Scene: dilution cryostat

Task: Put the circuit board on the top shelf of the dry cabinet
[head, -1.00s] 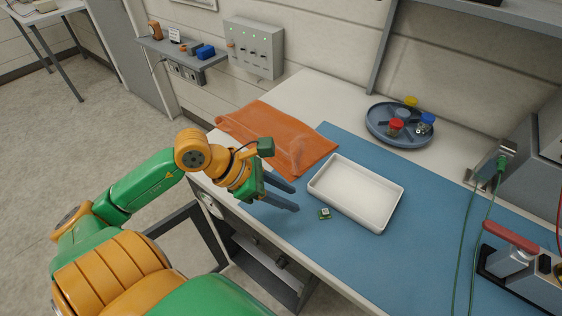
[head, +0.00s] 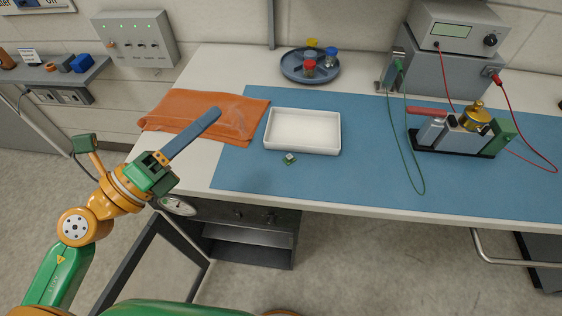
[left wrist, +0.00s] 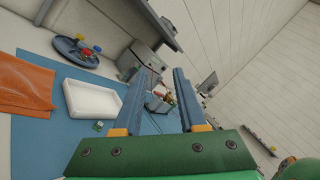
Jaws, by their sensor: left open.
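The circuit board (head: 289,159), a small green square with a pale chip, lies flat on the blue mat just in front of the white tray. In the left wrist view the board (left wrist: 98,125) shows below the tray. My left gripper (head: 214,116) is open and empty, over the bench's left end near the orange sheet, left of the board and apart from it. Its two fingers (left wrist: 158,76) stand apart in the left wrist view. The dry cabinet (head: 250,236) appears to be the dark grey unit under the bench, its framed door (head: 150,265) swung open. Its inside is partly hidden. My right gripper is out of view.
The white tray (head: 302,148) looks empty. An orange sheet (head: 185,116) lies at its left. A round dish (head: 290,72) with several coloured-cap jars stands behind. A clamp-like device (head: 458,147) and cabled instruments (head: 450,72) occupy the right. The mat (head: 370,180) is clear at centre.

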